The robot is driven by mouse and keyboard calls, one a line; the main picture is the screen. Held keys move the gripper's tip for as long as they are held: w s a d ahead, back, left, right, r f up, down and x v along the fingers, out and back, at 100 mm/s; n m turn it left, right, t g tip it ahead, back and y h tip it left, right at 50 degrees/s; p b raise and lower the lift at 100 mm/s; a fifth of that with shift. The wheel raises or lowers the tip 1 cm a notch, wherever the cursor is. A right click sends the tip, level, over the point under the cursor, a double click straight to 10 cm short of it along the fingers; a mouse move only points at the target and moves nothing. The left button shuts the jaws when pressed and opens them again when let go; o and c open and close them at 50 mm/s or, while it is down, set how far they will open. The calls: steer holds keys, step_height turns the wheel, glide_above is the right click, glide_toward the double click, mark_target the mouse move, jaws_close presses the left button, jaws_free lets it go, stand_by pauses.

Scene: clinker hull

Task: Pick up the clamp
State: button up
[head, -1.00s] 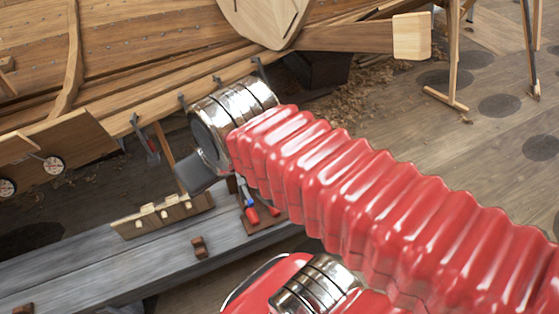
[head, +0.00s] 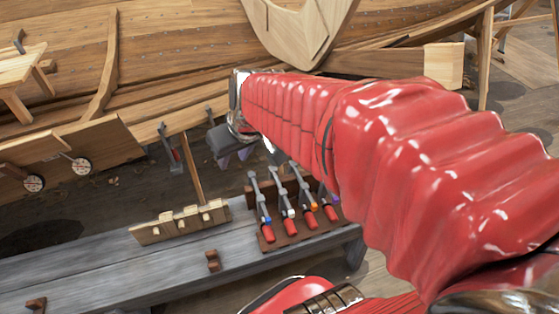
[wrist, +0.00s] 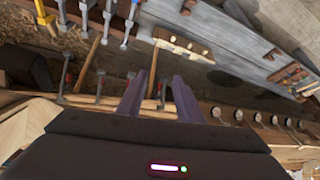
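Several clamps stand in a row in a wooden rack (head: 305,236) on the grey bench. They have grey metal bars, red handles and differently coloured bands: a blue-banded clamp (head: 261,205), a white-banded one (head: 286,203), an orange-banded one (head: 306,200) and a purple-banded one partly behind my arm. Another clamp (head: 169,147) with a red handle hangs on the hull's lower edge. My gripper (head: 226,143) is beyond the rack, between bench and hull, partly hidden by my arm. In the wrist view my gripper (wrist: 157,80) is open with nothing between its fingers; rack clamps (wrist: 88,14) show at the upper left.
The grey bench (head: 90,272) also carries a wooden board with pegs (head: 180,222) and small brown blocks (head: 213,260). The planked hull (head: 190,50) fills the back. A trestle (head: 486,60) stands at the right.

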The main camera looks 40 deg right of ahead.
steer(key=w+d+f+m, duration=0.1)
steer(key=w+d+f, duration=0.35)
steer(key=d, duration=0.25)
steer(key=w+d+f, duration=0.4)
steer(key=d+f, duration=0.2)
steer(key=d, duration=0.1)
steer(key=d+f+m+g+h, duration=0.1)
steer(key=d+f, duration=1.5)
steer(key=shift+s+m+h, duration=0.3)
steer(key=shift+s+m, duration=0.05)
steer(key=shift+m, duration=0.05)
steer(key=shift+f, duration=0.1)
glide_above(298, 173)
steer(key=s, duration=0.2)
steer(key=shift+s+a+f, duration=0.1)
steer(key=shift+a+f, duration=0.05)
steer(key=shift+f, duration=1.15)
steer(key=shift+s+a+f, duration=0.1)
steer(key=shift+a+f, duration=0.05)
steer(key=shift+f, duration=1.15)
steer(key=shift+a+f, duration=0.15)
steer(key=shift+f, duration=1.15)
steer(key=shift+x, duration=2.6)
steer(key=shift+f, duration=0.25)
